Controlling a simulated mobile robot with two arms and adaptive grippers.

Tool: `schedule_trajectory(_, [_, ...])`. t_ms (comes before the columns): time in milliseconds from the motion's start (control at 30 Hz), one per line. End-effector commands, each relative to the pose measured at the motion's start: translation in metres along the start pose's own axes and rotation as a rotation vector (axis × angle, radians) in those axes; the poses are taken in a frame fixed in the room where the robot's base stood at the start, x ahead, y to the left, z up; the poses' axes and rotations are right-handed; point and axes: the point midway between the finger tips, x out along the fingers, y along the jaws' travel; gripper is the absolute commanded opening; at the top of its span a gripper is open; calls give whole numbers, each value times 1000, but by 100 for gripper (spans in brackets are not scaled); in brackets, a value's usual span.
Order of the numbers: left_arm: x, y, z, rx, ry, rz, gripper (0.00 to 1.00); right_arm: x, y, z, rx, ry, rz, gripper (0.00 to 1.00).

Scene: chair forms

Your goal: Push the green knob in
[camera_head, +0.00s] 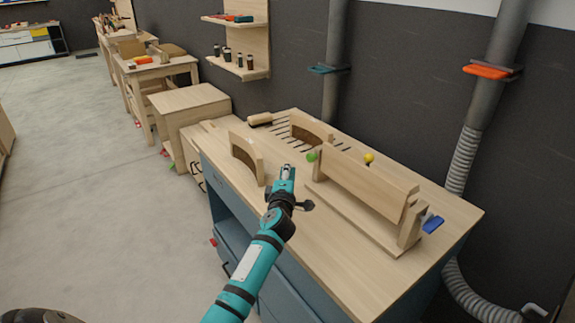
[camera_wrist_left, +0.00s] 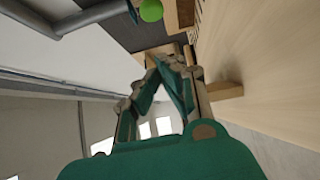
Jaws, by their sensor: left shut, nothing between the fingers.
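The green knob (camera_head: 311,156) is a small ball at the left end of a wooden form on the workbench. It also shows at the top of the left wrist view (camera_wrist_left: 151,10). My left gripper (camera_head: 287,172) is shut and empty, a little left of and nearer than the knob, apart from it. In the left wrist view the fingertips of the left gripper (camera_wrist_left: 165,62) meet below the knob. The wooden form (camera_head: 365,185) has a long tilted board, with a yellow knob (camera_head: 369,157) behind it and a blue knob (camera_head: 432,223) at its right end. My right gripper is not seen.
The bench top (camera_head: 345,270) is clear in front of the form. A curved wooden piece (camera_head: 246,157) stands left of my gripper, and another (camera_head: 308,130) stands behind. A grey pipe (camera_head: 478,110) rises behind the bench at right.

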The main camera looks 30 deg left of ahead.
Motion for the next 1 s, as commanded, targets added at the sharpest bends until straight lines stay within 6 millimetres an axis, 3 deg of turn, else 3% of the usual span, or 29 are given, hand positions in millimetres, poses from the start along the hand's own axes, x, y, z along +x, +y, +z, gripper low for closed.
schedule_trajectory(133, [-24, 0, 1, -1, -3, 0, 0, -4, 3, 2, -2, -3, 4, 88])
schedule_trajectory(433, [-71, -1, 1, 0, -2, -1, 0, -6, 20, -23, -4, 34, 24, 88])
schedule_trajectory(733, [-80, 0, 0, -1, -1, 0, 0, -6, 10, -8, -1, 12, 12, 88])
schedule_trajectory(1000, [-80, 0, 0, -1, -1, 0, 0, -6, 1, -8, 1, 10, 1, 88])
